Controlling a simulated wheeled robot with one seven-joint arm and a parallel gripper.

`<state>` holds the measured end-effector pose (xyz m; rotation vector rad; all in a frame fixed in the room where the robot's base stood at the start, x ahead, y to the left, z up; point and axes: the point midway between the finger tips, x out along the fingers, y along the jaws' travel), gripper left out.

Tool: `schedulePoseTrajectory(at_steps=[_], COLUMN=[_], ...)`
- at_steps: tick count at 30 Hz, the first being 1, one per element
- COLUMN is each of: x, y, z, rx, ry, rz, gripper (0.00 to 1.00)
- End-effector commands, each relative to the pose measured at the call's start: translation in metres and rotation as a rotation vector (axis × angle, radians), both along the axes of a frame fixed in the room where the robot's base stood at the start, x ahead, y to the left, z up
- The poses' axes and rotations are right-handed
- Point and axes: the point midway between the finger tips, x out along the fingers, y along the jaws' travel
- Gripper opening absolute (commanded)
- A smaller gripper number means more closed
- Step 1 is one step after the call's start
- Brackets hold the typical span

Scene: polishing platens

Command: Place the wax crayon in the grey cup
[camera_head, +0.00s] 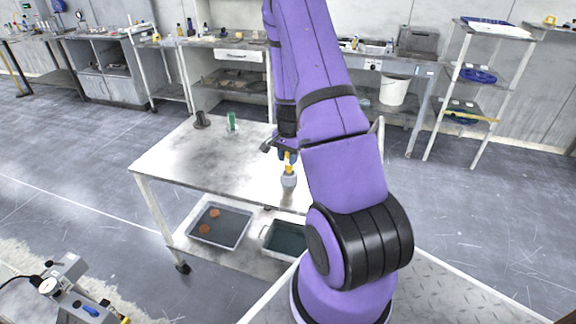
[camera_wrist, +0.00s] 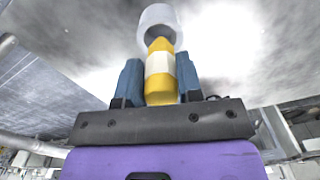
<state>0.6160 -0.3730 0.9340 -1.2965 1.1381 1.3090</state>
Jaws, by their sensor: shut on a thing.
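The wax crayon (camera_wrist: 160,68) is yellow with a pale band. It stands between the two blue fingers of my gripper (camera_wrist: 158,82), which is shut on it. In the head view the crayon (camera_head: 288,163) shows yellow just below my gripper (camera_head: 287,154). The grey cup (camera_head: 289,181) stands upright on the table directly below the crayon. In the wrist view the cup (camera_wrist: 158,16) shows with its mouth towards the crayon's far end. That end overlaps the cup's mouth; I cannot tell how deep it reaches.
The table (camera_head: 185,155) is mostly clear. A dark cup (camera_head: 201,120) and a green object (camera_head: 232,121) stand at its back left. Two bins, one with orange-brown discs (camera_head: 246,229) and a dark one (camera_head: 287,252), sit on its lower shelf. Benches line the wall.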

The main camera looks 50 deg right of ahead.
Motion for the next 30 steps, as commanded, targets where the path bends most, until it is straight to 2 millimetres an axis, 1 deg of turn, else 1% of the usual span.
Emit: schedulePoseTrajectory(at_steps=[1, 3, 6, 8, 16, 17, 18, 20, 30], x=[-0.001, -0.002, -0.001, -0.001, -0.001, -0.001, -0.001, -0.001, -0.001], y=[0.000, 0.000, 0.000, 0.000, 0.000, 0.000, 0.000, 0.000, 0.001], z=[-0.009, -0.020, -0.032, -0.035, -0.036, -0.036, -0.036, -0.036, -0.033], rx=[0.003, 0.003, 0.002, 0.001, 0.000, 0.000, 0.000, 0.000, 0.000], ry=[0.003, 0.003, 0.002, 0.001, 0.000, 0.000, 0.000, 0.000, 0.000], rz=[0.000, 0.000, 0.001, 0.001, 0.001, 0.001, 0.001, 0.001, 0.001], gripper=[0.10, 0.10, 0.10, 0.10, 0.10, 0.36, 0.45, 0.59, 0.59])
